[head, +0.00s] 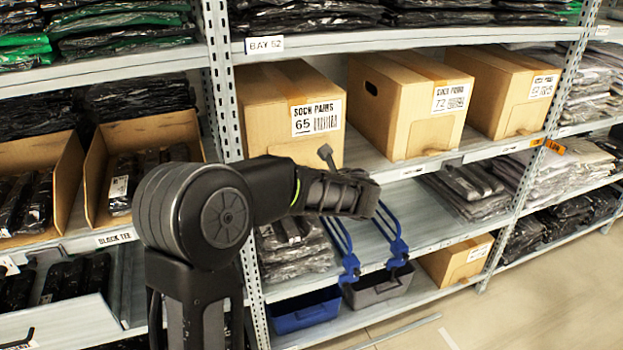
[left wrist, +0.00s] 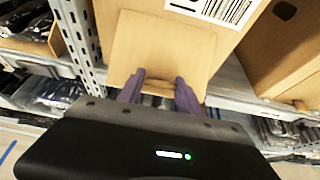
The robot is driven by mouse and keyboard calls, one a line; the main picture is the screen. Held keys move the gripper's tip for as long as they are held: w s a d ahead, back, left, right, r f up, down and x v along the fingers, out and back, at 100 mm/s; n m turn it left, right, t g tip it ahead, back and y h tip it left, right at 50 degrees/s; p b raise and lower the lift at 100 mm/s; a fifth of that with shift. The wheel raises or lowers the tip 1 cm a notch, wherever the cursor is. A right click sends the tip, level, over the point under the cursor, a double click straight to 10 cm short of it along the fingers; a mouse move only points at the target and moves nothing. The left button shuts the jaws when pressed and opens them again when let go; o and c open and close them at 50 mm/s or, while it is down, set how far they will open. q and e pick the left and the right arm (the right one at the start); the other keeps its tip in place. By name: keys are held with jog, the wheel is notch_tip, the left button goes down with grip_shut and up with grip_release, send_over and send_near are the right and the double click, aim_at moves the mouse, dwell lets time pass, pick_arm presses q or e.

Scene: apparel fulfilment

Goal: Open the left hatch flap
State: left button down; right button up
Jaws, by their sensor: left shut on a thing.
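The left hatch flap is a light cardboard panel low on the front of the left box (head: 268,122), which is labelled SOCK PAIRS 65. In the left wrist view the flap (left wrist: 160,50) fills the upper middle, below the box's label. My left gripper (left wrist: 158,88) has its two fingers at the flap's lower edge, shut on its small tab. In the head view my left forearm and wrist cover most of the flap (head: 296,150) and the shelf edge under it. I cannot tell how far the flap stands off the box. My right gripper is not in view.
Two similar boxes, SOCK PAIRS 72 (head: 400,125) and another (head: 507,100), stand to the right on the shelf. A shelf upright (head: 222,90) is close on the left.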

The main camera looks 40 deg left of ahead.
pick_arm(q)
jog(key=shift+r, duration=0.85)
jog(key=shift+a, duration=0.1)
jog(key=c, duration=1.2)
grip_release()
jog(key=o, duration=0.4)
jog(key=shift+f, duration=0.2)
jog(key=b+v, duration=0.1)
jog(key=v, duration=0.7)
